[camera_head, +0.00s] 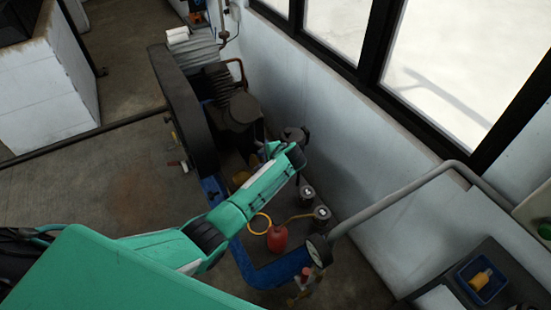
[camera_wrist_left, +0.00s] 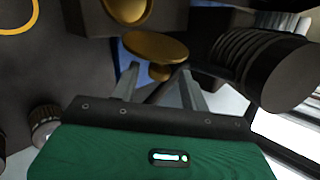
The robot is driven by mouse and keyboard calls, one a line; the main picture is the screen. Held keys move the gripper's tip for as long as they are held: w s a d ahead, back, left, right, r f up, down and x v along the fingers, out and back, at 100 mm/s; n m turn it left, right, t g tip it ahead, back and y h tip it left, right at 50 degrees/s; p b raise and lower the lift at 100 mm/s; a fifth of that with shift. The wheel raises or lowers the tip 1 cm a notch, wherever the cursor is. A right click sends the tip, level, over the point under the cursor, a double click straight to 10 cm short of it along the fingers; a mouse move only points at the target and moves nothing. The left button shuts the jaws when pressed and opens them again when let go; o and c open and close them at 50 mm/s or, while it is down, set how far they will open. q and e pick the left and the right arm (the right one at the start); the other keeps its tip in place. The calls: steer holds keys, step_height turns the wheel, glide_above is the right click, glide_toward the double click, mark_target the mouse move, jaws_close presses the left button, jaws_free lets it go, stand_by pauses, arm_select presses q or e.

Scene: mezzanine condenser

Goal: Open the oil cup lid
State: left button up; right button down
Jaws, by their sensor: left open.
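A round brass disc on a short stem, which looks like the oil cup lid (camera_wrist_left: 155,46), sits just beyond the fingertips in the left wrist view. It appears flat and in place; the cup under it is mostly hidden. My left gripper (camera_wrist_left: 158,78) is open, with one finger on each side of the stem area below the disc. I cannot tell whether the fingers touch it. In the head view my left gripper (camera_head: 268,151) is beside the compressor, next to a brass part (camera_head: 240,179) partly hidden by my arm. My right gripper is not in view.
A dark machine with a big flywheel (camera_head: 183,110) and a ribbed cylinder stands close by. A red can (camera_head: 277,238), a gauge (camera_head: 318,251) and a grey pipe (camera_head: 400,190) are to the right. The white wall is close behind. Open floor lies at left.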

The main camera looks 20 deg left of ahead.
arm_select(q)
steer(key=b+v, duration=0.2)
steer(key=v, duration=0.9)
steer(key=shift+s+d+r, duration=0.15)
